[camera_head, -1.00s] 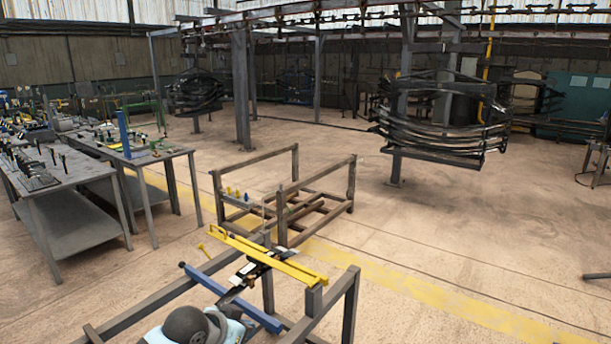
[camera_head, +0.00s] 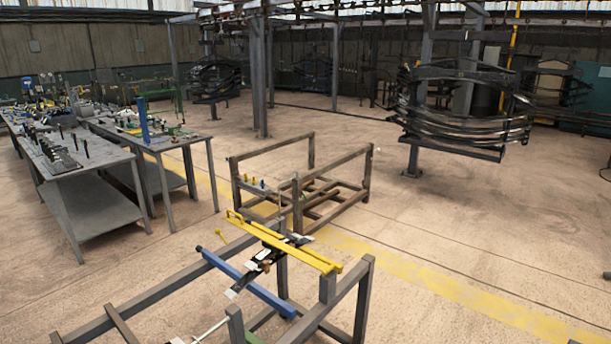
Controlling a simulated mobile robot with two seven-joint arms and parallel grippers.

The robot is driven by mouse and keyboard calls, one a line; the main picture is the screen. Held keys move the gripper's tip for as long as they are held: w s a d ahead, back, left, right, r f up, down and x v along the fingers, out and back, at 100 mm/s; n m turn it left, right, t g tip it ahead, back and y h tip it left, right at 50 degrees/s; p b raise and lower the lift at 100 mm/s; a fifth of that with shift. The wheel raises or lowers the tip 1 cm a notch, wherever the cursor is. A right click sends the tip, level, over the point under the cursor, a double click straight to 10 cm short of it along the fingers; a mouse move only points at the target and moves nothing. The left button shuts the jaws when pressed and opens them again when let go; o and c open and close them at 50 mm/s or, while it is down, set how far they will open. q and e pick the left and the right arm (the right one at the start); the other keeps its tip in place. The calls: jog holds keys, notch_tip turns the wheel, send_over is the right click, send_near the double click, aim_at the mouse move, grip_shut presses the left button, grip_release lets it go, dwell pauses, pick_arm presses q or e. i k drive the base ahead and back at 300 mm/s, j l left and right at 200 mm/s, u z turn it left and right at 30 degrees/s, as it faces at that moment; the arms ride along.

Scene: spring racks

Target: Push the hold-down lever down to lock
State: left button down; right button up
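A yellow double bar (camera_head: 300,255) lies across the near metal rack and looks like the hold-down lever, though I cannot be sure. It lies nearly flat, its right end by a short grey post (camera_head: 327,287). Under and beside it is a dark strip with white patches (camera_head: 268,258), slanting toward a blue bar (camera_head: 245,282); I cannot tell if they touch. A thin pale rod (camera_head: 212,329) shows at the bottom edge. Neither of my grippers can be made out.
The near rack's grey frame (camera_head: 150,297) fills the bottom middle. Workbenches with tools (camera_head: 85,157) are at left. A bundle of curved springs (camera_head: 460,110) hangs at back right. The floor on the right is clear.

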aim_at(218, 231)
jog(key=i+u, duration=0.4)
jog(key=i+l+u, duration=0.2)
jog(key=i+u, duration=0.2)
jog(key=i+l+u, duration=0.2)
jog(key=l+u, duration=0.15)
jog(key=l, duration=0.3)
jog(key=i+l+u, duration=0.1)
jog(key=l+u, duration=0.25)
jog(key=l, duration=0.25)
jog(key=l+u, duration=0.35)
jog(key=l, duration=0.3)
jog(key=k+l+u, duration=0.1)
jog(key=l+u, duration=0.25)
jog(key=l, duration=0.35)
jog(key=k+l+u, duration=0.15)
jog(key=l+u, duration=0.2)
jog(key=l, duration=0.3)
jog(key=k+l+u, duration=0.2)
jog(key=l+u, duration=0.15)
jog(key=l, duration=0.25)
jog(key=k+l+u, duration=0.3)
jog(key=l, duration=0.25)
jog(key=k+l+u, duration=0.35)
jog(key=l, duration=0.15)
